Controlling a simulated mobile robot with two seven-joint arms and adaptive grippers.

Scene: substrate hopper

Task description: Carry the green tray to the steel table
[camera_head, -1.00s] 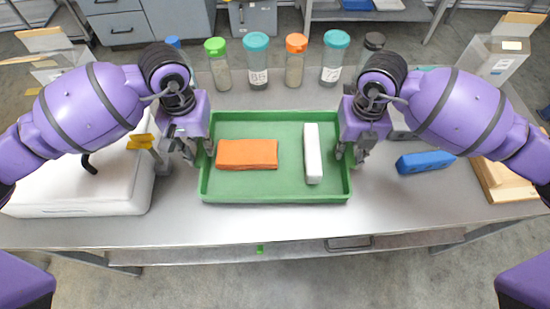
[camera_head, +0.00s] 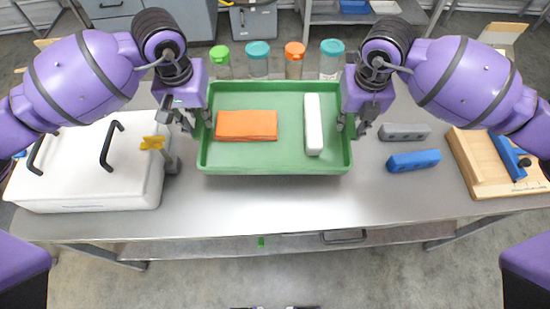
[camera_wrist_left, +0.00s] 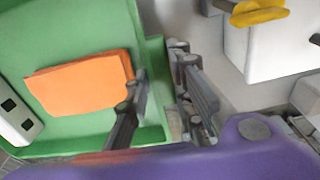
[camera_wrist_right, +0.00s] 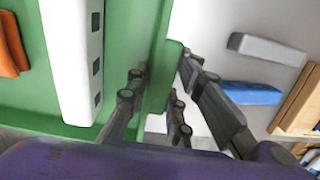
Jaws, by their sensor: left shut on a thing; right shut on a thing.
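The green tray (camera_head: 275,166) is in the middle of the head view, between my two grippers. It holds an orange folded cloth (camera_head: 246,125) on its left and a white block-like bar (camera_head: 313,125) on its right. My left gripper (camera_head: 200,125) is shut on the tray's left wall; the left wrist view shows its fingers (camera_wrist_left: 160,100) on both sides of that wall. My right gripper (camera_head: 348,125) is shut on the right wall, with its fingers (camera_wrist_right: 160,95) astride it in the right wrist view. The tray looks level and raised over the metal table (camera_head: 255,215).
A white lidded box (camera_head: 85,175) with black handles stands at left. A blue block (camera_head: 413,160), a grey block (camera_head: 404,132) and a wooden board (camera_head: 490,170) lie at right. Several jars (camera_head: 258,60) stand behind the tray. The table's front strip is clear.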

